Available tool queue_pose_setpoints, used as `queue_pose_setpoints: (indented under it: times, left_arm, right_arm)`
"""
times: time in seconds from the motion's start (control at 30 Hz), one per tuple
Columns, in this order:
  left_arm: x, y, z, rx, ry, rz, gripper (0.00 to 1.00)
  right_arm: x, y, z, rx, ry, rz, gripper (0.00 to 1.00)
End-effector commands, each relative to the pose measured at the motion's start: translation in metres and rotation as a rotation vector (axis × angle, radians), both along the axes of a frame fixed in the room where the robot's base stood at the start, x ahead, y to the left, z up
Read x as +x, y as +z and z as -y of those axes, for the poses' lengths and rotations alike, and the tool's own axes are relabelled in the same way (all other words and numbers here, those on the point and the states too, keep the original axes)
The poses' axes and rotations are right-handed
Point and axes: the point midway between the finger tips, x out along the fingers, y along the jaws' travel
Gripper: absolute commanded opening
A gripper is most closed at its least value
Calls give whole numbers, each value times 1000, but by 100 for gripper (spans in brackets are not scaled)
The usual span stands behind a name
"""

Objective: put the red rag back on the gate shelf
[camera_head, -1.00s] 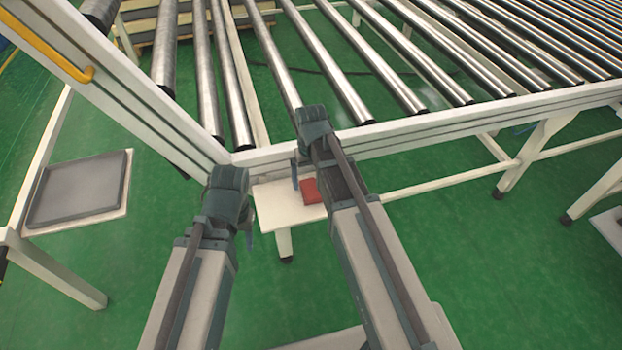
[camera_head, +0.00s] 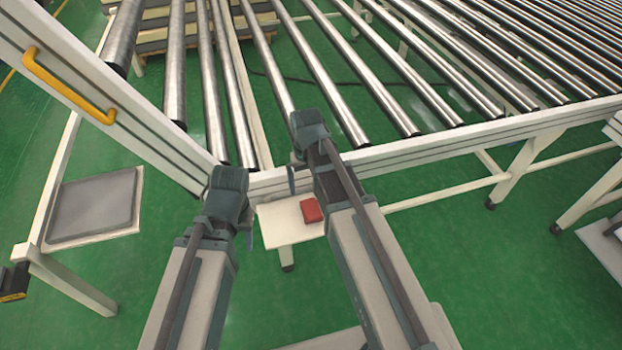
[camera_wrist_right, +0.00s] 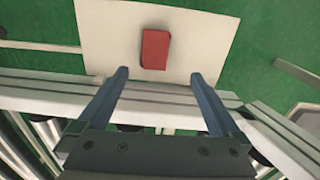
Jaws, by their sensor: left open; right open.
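The red rag (camera_head: 311,210) is a small folded red block on a white shelf (camera_head: 278,228) below the conveyor's white front rail, near its right side. In the right wrist view the red rag (camera_wrist_right: 155,49) lies flat on the white shelf (camera_wrist_right: 108,30). My right gripper (camera_wrist_right: 158,76) is open and empty, its two fingertips apart, pointing toward the rag and short of it in the picture. In the head view its arm reaches past the rag's right side. My left gripper (camera_head: 250,232) is open, left of the white shelf; its fingers are partly hidden by its wrist.
The roller conveyor (camera_head: 345,110) fills the back, with its white front rail (camera_head: 420,145) behind the shelf. A slanted white beam with a yellow handle (camera_head: 65,85) stands at left. A grey tray (camera_head: 97,205) lies lower left.

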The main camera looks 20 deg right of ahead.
Motion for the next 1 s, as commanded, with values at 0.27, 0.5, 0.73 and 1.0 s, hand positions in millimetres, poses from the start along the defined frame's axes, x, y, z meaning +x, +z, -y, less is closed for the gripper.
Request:
queue_pose_setpoints:
  times: [0.27,0.5,0.73,1.0]
  left_arm:
    - [0,0,0,0,0,0,52]
    - [0,0,0,0,0,0,52]
    - [0,0,0,0,0,0,52]
    - [0,35,0,0,0,0,52]
  right_arm:
    - [-111,1,-76,-69,208,-31,100]
    - [-140,1,-92,-96,272,-37,100]
    - [-139,2,-92,-96,271,-37,100]
    - [-139,36,-92,-95,270,-38,100]
